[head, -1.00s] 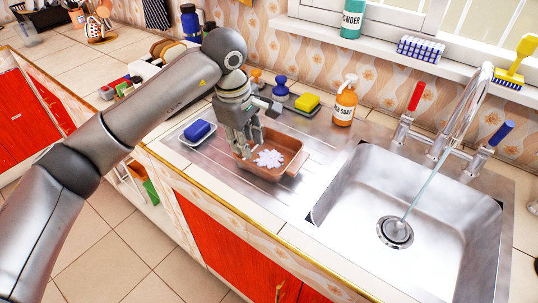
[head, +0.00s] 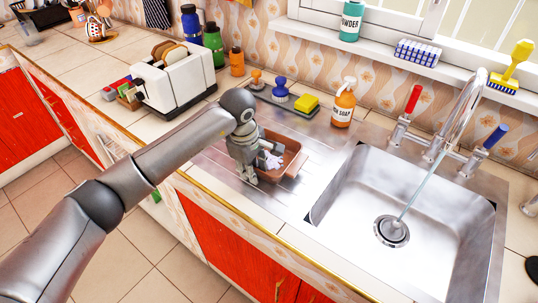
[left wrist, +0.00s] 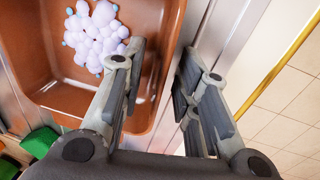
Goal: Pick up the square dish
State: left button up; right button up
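The square dish (head: 290,163) is brown with raised walls. It sits on the metal drainboard left of the sink and holds white, lumpy foam (left wrist: 95,32). My left gripper (head: 250,180) is at the dish's front-left side in the head view and hides part of it. In the left wrist view my left gripper (left wrist: 162,55) is open. One finger is over the dish's inside and the other is outside, with the dish's wall (left wrist: 172,25) between them. Whether either finger touches the wall is unclear. My right gripper is not in view.
The sink (head: 400,215) with running water is to the right. A white toaster (head: 175,82) is back left. The counter's gold-trimmed edge (left wrist: 275,72) is close outside the gripper.

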pick_arm(q)
grip_shut()
jog(key=shift+r, duration=0.15)
dwell(0.4)
